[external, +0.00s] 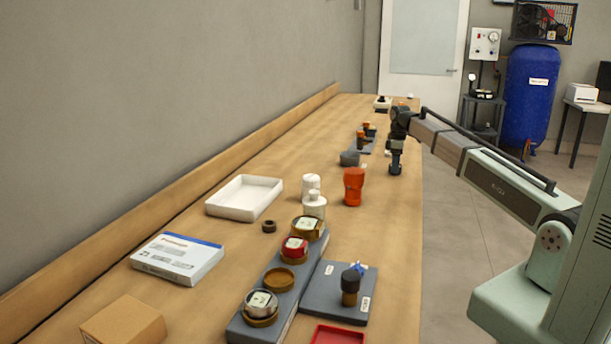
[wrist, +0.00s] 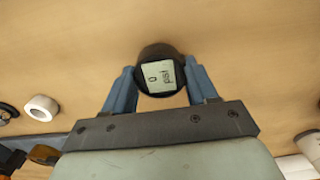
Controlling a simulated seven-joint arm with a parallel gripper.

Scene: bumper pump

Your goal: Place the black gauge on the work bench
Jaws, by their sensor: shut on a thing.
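The black gauge (wrist: 160,71) is round with a pale display reading 0 psi. In the wrist view my gripper (wrist: 162,88) is shut on it, with one blue-grey finger at each side. In the external view my gripper (external: 396,166) is over the right side of the wooden work bench (external: 385,245), toward the far half. There the gauge cannot be told apart from the fingers. Bare bench wood (wrist: 70,50) shows around the gauge in the wrist view. Whether the gauge touches the bench I cannot tell.
A dark grey round part (external: 349,159) and a grey rack (external: 362,142) stand left of my gripper. An orange part (external: 353,187) and a white tray (external: 243,198) are nearer. A white ring (wrist: 41,107) lies left in the wrist view.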

